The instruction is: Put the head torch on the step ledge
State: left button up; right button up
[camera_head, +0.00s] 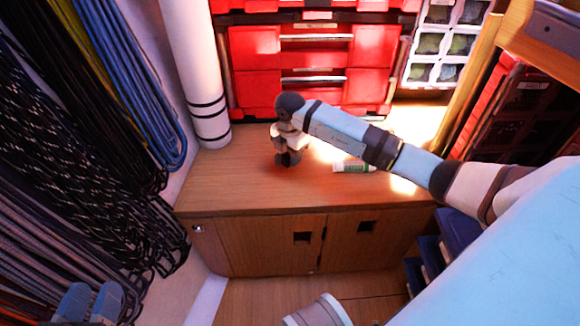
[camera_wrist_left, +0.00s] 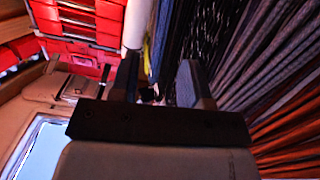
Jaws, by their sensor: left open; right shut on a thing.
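My right arm reaches in from the right over the wooden cabinet top (camera_head: 240,185). Its gripper (camera_head: 287,158) points down close above that top and is shut on a small dark thing, mostly hidden by the fingers. I cannot tell if this is the head torch, and I see no head torch elsewhere. My left gripper (camera_head: 91,303) is at the bottom left of the head view, near the hanging coils. It is open and empty in the left wrist view (camera_wrist_left: 158,80). Blue steps (camera_head: 432,257) show right of the cabinet; I cannot tell if they are the step ledge.
A white and green tube (camera_head: 353,167) lies on the cabinet top, right of my right gripper. Red drawers (camera_head: 315,90) stand behind, and a white roll (camera_head: 196,75) leans at the left. Coiled lines (camera_head: 75,120) hang along the left wall. The cabinet top's left front is clear.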

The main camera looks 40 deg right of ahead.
aim_at(290, 171)
notch_tip(290, 171, down, 4)
jog(key=shift+b, duration=0.85)
jog(key=shift+f, duration=0.1)
pick_arm(q)
jog(key=shift+w+a+r+m+t, duration=0.2)
jog(key=shift+w+a+m+t, duration=0.1)
jog(key=shift+w+m, duration=0.25)
jog(key=shift+s, duration=0.1)
pick_arm(e)
jog(key=o, duration=0.9)
pick_arm(q)
jog(key=shift+s+f, duration=0.15)
jog(key=shift+f, duration=0.05)
pick_arm(e)
jog(key=shift+o, duration=0.2)
